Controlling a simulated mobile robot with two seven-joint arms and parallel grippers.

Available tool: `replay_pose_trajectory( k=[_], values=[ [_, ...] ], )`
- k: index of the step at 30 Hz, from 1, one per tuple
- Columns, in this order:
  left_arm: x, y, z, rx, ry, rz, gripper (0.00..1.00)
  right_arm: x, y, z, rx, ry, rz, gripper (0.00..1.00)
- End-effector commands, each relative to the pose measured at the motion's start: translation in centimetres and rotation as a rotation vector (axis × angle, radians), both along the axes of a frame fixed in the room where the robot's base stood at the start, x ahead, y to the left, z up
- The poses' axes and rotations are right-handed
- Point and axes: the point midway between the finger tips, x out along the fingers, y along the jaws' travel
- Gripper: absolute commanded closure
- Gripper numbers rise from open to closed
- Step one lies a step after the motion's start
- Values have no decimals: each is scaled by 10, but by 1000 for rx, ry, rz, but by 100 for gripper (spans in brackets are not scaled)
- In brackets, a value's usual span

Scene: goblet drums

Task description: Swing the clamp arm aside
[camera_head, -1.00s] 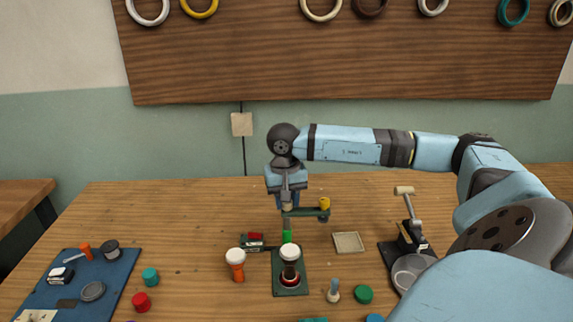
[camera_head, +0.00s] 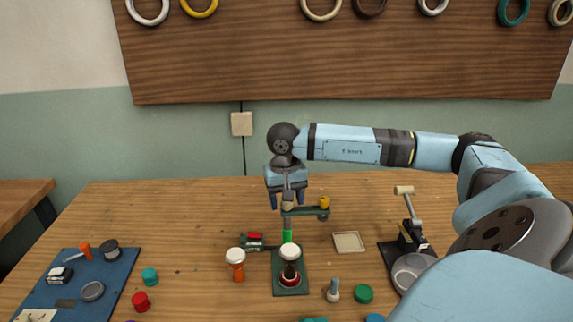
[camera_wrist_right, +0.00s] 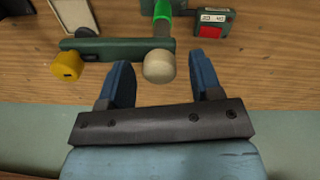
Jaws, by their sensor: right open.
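The green clamp arm (camera_head: 305,211) extends right from the top of a post with a bright green band (camera_head: 287,237), above the green base plate (camera_head: 291,284). A yellow knob (camera_head: 324,202) sits at the arm's right end and a cream ball knob (camera_head: 288,206) at its left end. My right gripper (camera_head: 288,205) is open above the cream knob. In the right wrist view the clamp arm (camera_wrist_right: 110,46) lies crosswise, and the cream knob (camera_wrist_right: 159,66) is between the open fingertips (camera_wrist_right: 163,62) with gaps on both sides. My left gripper is out of view.
On the base plate stands a small goblet drum with a white top (camera_head: 289,252). An orange drum (camera_head: 236,262) stands to its left. A square tray (camera_head: 348,242) and a lever press (camera_head: 408,245) are to the right. A blue mat (camera_head: 110,278) with small parts lies left.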

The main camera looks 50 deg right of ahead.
Motion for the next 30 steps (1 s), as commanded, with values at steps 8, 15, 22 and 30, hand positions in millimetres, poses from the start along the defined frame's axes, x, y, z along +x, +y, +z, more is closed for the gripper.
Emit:
replay_pose_trajectory(
  k=[8, 15, 22, 30],
  values=[
    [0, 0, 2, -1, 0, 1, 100, 1, 1, 25, 1, -4, -1, 41],
    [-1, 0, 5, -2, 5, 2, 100, 3, 3, 81, 1, -5, 1, 41],
    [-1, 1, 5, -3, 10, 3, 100, 3, 4, 123, 1, -2, 1, 41],
    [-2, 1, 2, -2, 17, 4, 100, 3, 4, 138, 0, 0, 0, 41]
  ],
)
